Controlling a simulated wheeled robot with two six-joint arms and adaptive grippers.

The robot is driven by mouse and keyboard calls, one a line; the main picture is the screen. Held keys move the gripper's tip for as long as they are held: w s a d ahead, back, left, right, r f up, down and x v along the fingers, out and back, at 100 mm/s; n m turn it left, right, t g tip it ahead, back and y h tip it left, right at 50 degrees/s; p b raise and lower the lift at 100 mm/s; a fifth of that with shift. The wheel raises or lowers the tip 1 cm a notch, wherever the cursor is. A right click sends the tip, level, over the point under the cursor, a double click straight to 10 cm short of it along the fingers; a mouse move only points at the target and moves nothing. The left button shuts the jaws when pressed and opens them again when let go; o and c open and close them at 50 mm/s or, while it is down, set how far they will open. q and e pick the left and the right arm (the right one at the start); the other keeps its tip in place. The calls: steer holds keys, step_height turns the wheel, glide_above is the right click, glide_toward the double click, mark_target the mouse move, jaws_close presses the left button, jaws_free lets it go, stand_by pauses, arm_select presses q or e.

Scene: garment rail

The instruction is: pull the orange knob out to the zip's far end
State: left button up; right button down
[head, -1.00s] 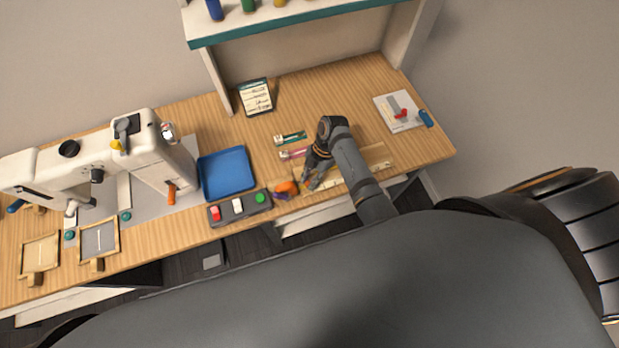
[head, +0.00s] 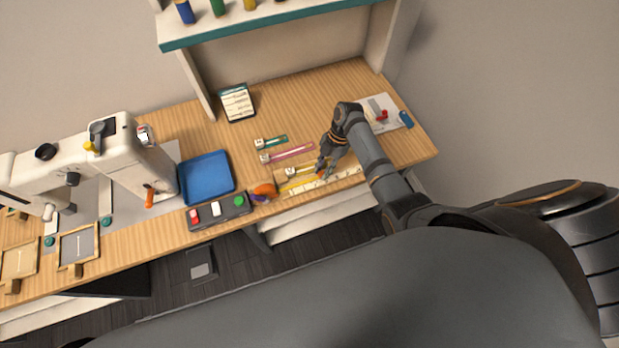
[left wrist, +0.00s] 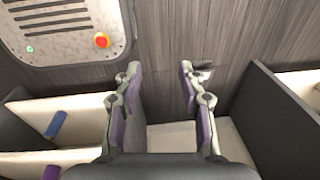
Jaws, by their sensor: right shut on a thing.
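The yellow zip (head: 299,187) lies along the front of the wooden bench, beside a pale ruler-like strip. My right gripper (head: 323,171) reaches down to the zip's right part and is shut on the orange knob (head: 320,167), of which only a small orange-red bit shows between the fingers. The yellow strip shows to the left of the fingers. The zip's right end is partly hidden by my right gripper and arm. My left gripper (left wrist: 160,73) is open and empty in the left wrist view, over the floor, away from the bench top.
A green zip (head: 272,142) and a pink zip (head: 290,154) lie behind. An orange and purple rounded thing (head: 263,191) is at the left, next to a dark button box (head: 220,209) and a blue tray (head: 207,177). A card (head: 388,112) lies at the right.

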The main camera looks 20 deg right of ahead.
steer(key=d, duration=0.3)
steer(key=shift+w+d, duration=0.15)
steer(key=shift+d, duration=0.55)
steer(key=c, duration=1.2)
jaws_free()
steer(key=shift+r, duration=0.15)
arm_select(q)
steer(key=shift+w+a+f, duration=0.1)
steer(key=shift+w+a, duration=0.5)
steer(key=shift+w, duration=0.25)
arm_select(e)
steer(key=v, duration=1.1)
steer(key=shift+r, duration=0.35)
steer(key=shift+d, duration=0.1)
